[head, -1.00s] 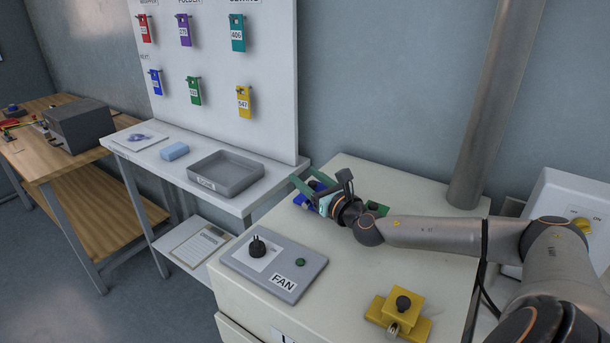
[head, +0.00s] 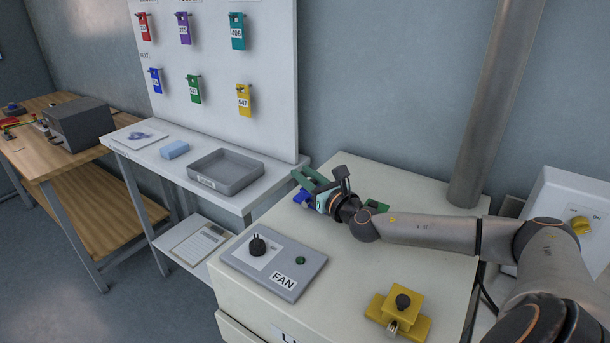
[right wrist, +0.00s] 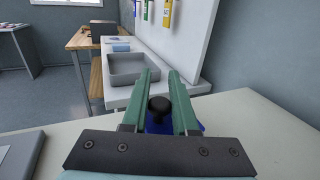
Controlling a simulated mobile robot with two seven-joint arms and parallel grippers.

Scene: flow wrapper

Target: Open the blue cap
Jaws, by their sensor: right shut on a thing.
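The blue cap (head: 303,198) sits on the cream cabinet top, mostly hidden behind my right gripper (head: 308,181) in the head view. In the right wrist view its blue edge (right wrist: 198,127) shows beneath the green fingers, and its black knob (right wrist: 160,104) stands between them. My right gripper (right wrist: 161,76) is shut on the black knob of the blue cap. From these views I cannot tell whether the cap is raised or turned. My left gripper is not in view.
A grey FAN panel (head: 274,264) with a black switch lies at the cabinet's front left. A yellow cap with a padlock (head: 400,312) is at the front right. A green piece (head: 377,206) is partly behind my arm. A grey tray (head: 226,174) stands on the white side table.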

